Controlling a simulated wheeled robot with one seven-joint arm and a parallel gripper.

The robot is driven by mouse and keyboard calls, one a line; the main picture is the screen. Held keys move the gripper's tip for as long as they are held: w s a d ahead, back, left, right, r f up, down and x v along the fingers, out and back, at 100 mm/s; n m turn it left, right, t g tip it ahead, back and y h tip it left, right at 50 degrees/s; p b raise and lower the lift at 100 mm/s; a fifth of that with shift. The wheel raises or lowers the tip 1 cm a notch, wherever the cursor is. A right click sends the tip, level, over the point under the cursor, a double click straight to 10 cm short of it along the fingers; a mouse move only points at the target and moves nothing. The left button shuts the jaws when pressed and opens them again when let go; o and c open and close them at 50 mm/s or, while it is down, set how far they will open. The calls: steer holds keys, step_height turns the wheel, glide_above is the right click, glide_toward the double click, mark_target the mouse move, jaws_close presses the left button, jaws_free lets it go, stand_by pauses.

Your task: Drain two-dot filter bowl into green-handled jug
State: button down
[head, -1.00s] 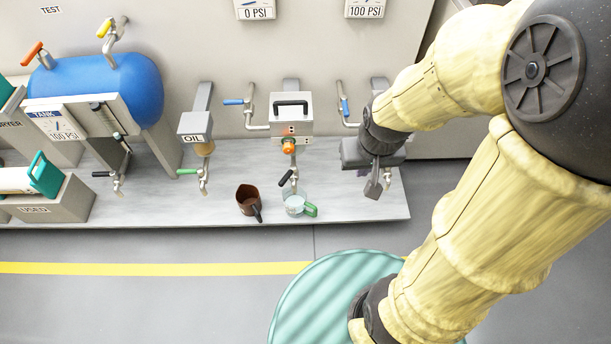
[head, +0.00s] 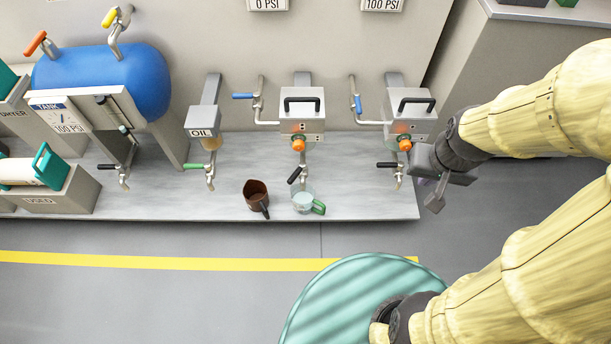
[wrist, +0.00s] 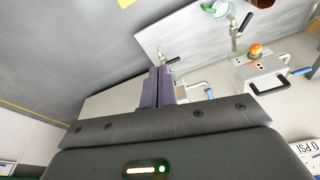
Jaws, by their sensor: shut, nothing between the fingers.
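The green-handled jug (head: 303,202) is clear with pale contents and stands on the bench below the middle filter's drain tap. The middle filter (head: 302,118) has an orange bowl (head: 298,146) and a black drain lever (head: 295,174) that is tilted. A similar right filter (head: 411,112) has an orange bowl (head: 405,145) and a level black lever (head: 387,165). The dots on both are too small to count surely. My gripper (head: 436,200) is shut and empty, to the right of the right filter, apart from everything. In the wrist view its fingers (wrist: 157,88) are together.
A brown jug (head: 256,195) stands left of the green-handled one. Further left are an OIL unit (head: 203,120) with a green lever, a blue tank (head: 105,82) and a USED box (head: 55,200). Blue-levered pipes stand left of both filters. Floor before the bench is open.

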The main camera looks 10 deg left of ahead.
mark_target(295, 178)
steer(key=w+a+f+m+y+b, duration=0.1)
steer(key=w+a+f+y, duration=0.3)
steer(key=a+f, duration=0.6)
steer(key=w+a+f+m+y+b, duration=0.2)
steer(key=w+a+f, duration=0.4)
steer(key=a+f, duration=0.4)
step_height(295, 178, down, 4)
steer(key=shift+a+r+m+y+b, duration=0.1)
steer(key=shift+a+m+y+b, duration=0.3)
steer(key=shift+y, duration=0.8)
steer(key=shift+d, duration=0.2)
steer(key=b+x, duration=0.3)
steer(key=x, duration=0.4)
steer(key=b+x, duration=0.3)
steer(key=x, duration=0.4)
steer(key=shift+w, duration=0.25)
